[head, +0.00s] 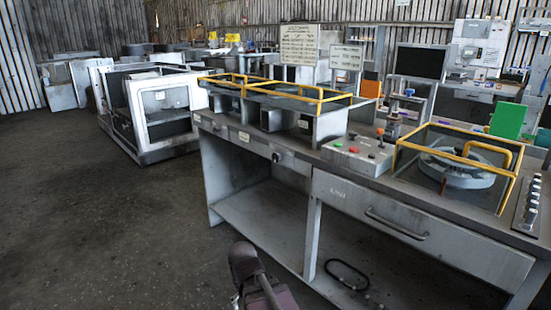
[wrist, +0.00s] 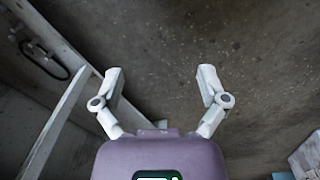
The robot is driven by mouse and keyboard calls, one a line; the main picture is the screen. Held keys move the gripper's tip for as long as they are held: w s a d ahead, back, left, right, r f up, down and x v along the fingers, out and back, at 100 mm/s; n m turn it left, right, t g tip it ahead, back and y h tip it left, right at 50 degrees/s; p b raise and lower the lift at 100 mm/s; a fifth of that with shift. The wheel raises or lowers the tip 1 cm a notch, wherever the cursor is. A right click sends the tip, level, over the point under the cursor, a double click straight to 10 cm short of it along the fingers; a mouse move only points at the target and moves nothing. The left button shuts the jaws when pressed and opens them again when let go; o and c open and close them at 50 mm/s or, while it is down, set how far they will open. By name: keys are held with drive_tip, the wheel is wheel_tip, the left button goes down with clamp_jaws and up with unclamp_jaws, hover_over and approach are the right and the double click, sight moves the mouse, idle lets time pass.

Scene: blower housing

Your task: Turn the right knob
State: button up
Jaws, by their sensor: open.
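A dark knob (head: 276,157) sits on a pale plate on the front apron of the grey workbench, left of the drawer. A smaller knob-like fitting (head: 197,117) shows farther left on the same apron; its detail is too small to tell. My gripper (wrist: 160,78) is open and empty in the wrist view, its two pale fingers spread over bare floor. In the head view only part of my purple-grey wrist and arm (head: 262,280) shows at the bottom edge, in front of the bench and below the knob. No knob shows in the wrist view.
The workbench (head: 330,178) carries yellow-railed frames, a button box (head: 357,152) and a round housing (head: 456,168). A drawer handle (head: 395,224) sticks out at the right. A black loop (head: 347,275) lies on the lower shelf. The floor (head: 110,225) at left is clear.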

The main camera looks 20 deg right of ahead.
drive_tip(key=w+d+r+m+t+h+p, duration=0.1)
drive_tip(key=w+d+r+m+h, duration=0.15)
drive_tip(key=w, duration=0.25)
drive_tip(key=w+d+r+m+h+p, duration=0.1)
drive_tip(key=w+d+r+m+h, duration=0.1)
drive_tip(key=w+d+h, duration=0.3)
drive_tip(key=m+t+h+p, duration=0.4)
drive_tip(key=m+t+h, duration=0.1)
drive_tip(key=m+h, duration=0.45)
approach(275, 158)
drive_tip(key=a, duration=0.3)
drive_tip(key=shift+s+a+r+m, duration=0.15)
drive_tip(key=shift+s+r+m, duration=0.15)
drive_tip(key=shift+s, duration=0.15)
drive_tip(key=x, duration=1.4)
drive_tip(key=shift+f, duration=0.3)
